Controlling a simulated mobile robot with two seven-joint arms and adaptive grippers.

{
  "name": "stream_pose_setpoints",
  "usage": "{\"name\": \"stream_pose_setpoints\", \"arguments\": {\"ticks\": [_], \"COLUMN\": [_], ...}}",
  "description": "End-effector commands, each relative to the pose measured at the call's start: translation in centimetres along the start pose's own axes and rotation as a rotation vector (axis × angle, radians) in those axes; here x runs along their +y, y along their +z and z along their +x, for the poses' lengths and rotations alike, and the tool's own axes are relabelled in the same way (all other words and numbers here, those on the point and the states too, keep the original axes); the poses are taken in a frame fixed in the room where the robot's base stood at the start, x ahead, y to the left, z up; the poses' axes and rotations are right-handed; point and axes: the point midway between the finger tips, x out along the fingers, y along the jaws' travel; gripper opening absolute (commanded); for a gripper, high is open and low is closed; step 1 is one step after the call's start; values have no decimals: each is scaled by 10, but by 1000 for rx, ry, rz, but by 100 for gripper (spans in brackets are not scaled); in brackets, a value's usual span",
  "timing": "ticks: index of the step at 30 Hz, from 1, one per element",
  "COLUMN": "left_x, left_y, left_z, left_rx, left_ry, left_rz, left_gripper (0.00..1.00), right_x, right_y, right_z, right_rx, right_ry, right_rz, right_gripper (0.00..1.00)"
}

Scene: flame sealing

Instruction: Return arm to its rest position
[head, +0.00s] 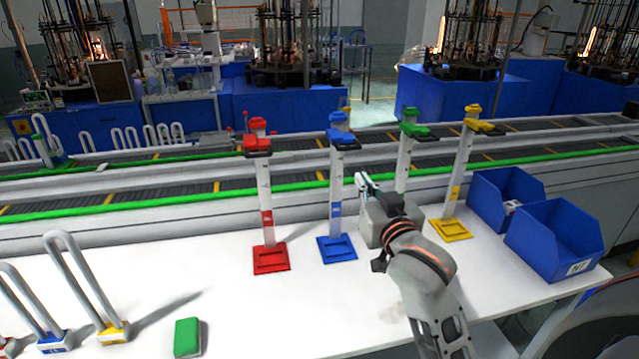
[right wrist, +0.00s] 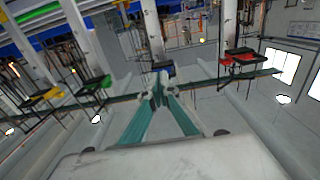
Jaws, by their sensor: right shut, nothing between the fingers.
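My right arm (head: 425,262) reaches in from the lower right over the white table in the head view. Its gripper (head: 364,184) is shut and empty, raised between the blue stand (head: 336,205) and the green stand (head: 401,178). In the right wrist view the teal fingers (right wrist: 158,90) meet at their tips with nothing between them. My arm hides the green stand's base. My left gripper is out of view.
A red stand (head: 266,215) and a yellow stand (head: 459,190) are nearby. Two blue bins (head: 553,241) sit at the right. Bent grey tubes in coloured bases (head: 113,331) and a green block (head: 188,337) are at front left. A conveyor (head: 120,195) runs behind.

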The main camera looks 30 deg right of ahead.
Motion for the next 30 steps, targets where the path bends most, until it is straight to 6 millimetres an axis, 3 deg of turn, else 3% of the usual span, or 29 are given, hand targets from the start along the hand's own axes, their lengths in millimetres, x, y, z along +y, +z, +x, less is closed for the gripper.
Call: {"name": "stream_pose_setpoints", "arguments": {"ticks": [5, 8, 11, 15, 18, 24, 30], "left_x": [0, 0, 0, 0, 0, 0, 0], "left_y": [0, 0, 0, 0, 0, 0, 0], "left_z": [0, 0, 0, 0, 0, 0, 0], "left_rx": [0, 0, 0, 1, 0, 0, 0], "left_ry": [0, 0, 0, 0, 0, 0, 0], "left_rz": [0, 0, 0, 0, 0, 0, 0], "left_gripper": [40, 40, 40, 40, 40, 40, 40], "right_x": [0, 0, 2, 10, 18, 33, 47], "right_y": [2, 19, 60, 141, 187, 244, 278], "right_z": [0, -5, -20, -62, -96, -152, -200], "right_rx": [-4, -46, -147, -362, -498, -685, -825], "right_ry": [0, 1, 2, -18, -45, -105, -167], "right_rz": [-4, -46, -151, -381, -534, -747, -905], "right_gripper": [0, 0, 0, 0, 0, 0, 0]}}
